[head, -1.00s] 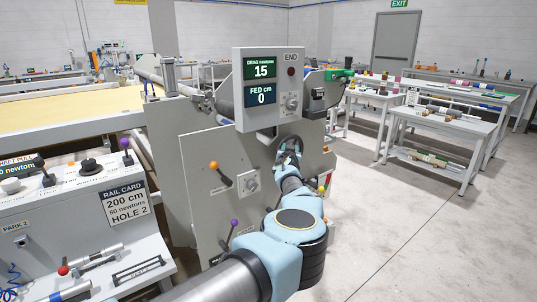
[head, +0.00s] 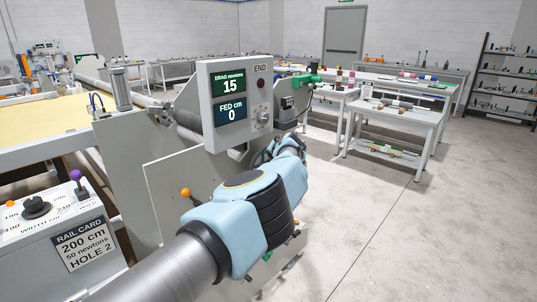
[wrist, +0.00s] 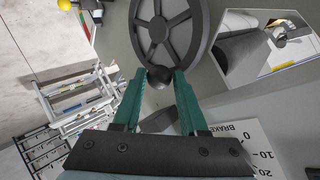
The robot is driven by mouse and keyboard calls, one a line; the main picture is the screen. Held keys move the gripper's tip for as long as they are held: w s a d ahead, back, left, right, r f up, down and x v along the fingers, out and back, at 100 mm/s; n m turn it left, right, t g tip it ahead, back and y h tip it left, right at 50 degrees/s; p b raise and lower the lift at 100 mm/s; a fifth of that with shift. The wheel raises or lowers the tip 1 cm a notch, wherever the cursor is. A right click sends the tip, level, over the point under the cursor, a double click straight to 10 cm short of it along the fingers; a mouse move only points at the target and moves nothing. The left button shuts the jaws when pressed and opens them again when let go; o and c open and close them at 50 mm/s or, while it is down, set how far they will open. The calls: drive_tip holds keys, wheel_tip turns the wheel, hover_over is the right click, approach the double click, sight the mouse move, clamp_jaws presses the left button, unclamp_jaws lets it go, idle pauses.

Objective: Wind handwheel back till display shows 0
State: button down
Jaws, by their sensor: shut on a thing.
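The display panel (head: 239,103) stands on the end of the gantry in the head view. Its lower window, FED cm (head: 230,112), reads 0, and its upper window, DRAG newtons, reads 15. The handwheel (wrist: 167,30) is a dark spoked wheel at the top of the wrist view. My gripper (wrist: 160,80) has green fingers, shut on the handwheel's round dark knob (wrist: 160,74) at the wheel's lower rim. In the head view my arm hides most of the handwheel and my fingers.
A rail card (head: 84,245) on the left console reads 200 cm, 50 newtons, HOLE 2. An orange-knobbed lever (head: 185,192) sticks out of the gantry's side plate. A brake scale (wrist: 245,145) lies beside my gripper. White tables (head: 400,113) stand at right, with open floor before them.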

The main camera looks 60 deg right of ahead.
drive_tip(key=shift+f, duration=0.2)
idle(0.3)
drive_tip(key=c, duration=0.8)
unclamp_jaws()
drive_tip(key=o, duration=0.3)
drive_tip(key=shift+w+d, duration=0.1)
drive_tip(key=shift+w, duration=0.05)
drive_tip(key=b+v, duration=0.2)
drive_tip(key=v, duration=0.9)
drive_tip(key=shift+d, duration=0.15)
